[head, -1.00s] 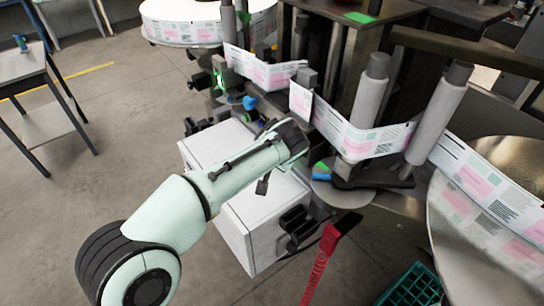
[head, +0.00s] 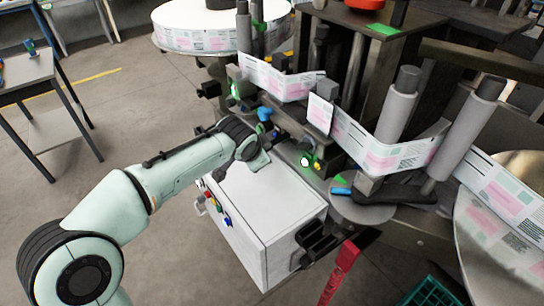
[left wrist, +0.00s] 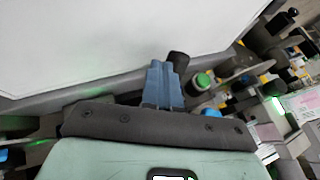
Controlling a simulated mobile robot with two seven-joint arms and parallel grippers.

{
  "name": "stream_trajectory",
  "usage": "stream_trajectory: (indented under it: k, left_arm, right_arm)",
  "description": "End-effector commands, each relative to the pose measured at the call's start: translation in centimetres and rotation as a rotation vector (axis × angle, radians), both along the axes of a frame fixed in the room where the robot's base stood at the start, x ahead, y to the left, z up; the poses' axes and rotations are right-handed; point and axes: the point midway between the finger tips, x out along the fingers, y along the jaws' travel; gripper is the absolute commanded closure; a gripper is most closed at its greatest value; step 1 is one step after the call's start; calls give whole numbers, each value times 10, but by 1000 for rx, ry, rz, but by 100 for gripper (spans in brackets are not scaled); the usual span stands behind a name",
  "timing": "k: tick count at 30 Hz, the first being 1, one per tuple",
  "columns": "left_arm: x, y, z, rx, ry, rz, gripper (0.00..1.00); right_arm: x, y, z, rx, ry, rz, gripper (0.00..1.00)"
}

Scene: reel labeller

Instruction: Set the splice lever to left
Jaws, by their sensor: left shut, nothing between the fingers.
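My left gripper (head: 264,162) is over the back edge of the white cabinet, mostly hidden behind its own wrist in the head view. In the left wrist view its blue-grey fingers (left wrist: 163,82) are together and empty. A black rounded knob (left wrist: 179,61) shows just beyond the fingers. It may belong to the splice lever, but I cannot tell, nor whether the fingers touch it. A green button (left wrist: 202,83) and a blue knob (left wrist: 210,112) sit right of the fingers. The blue knob also shows in the head view (head: 265,114). My right gripper is out of view.
The white cabinet (head: 265,205) stands below the arm. The printed label web (head: 275,80) runs past grey rollers (head: 397,108) to a large reel at the right. A side table (head: 30,75) stands far left, with open floor between.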

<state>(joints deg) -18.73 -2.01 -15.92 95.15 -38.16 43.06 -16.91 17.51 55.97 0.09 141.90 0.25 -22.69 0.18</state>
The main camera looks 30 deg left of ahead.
Motion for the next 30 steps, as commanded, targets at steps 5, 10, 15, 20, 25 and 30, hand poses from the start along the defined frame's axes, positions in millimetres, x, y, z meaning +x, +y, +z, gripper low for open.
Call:
stream_trajectory:
  k: [5,10,15,20,25,30]
  left_arm:
    - [2,7,0,1,2,5,100]
    - [3,10,0,2,1,7,100]
    - [4,12,0,4,-1,9,100]
    - [4,13,1,5,-3,12,100]
    - [4,14,1,6,-4,12,100]
    - [5,14,2,7,-6,12,100]
  right_arm:
    - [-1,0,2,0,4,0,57]
    - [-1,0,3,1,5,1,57]
    - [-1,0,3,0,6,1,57]
    - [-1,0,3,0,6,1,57]
    - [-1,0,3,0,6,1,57]
    - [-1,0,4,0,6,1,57]
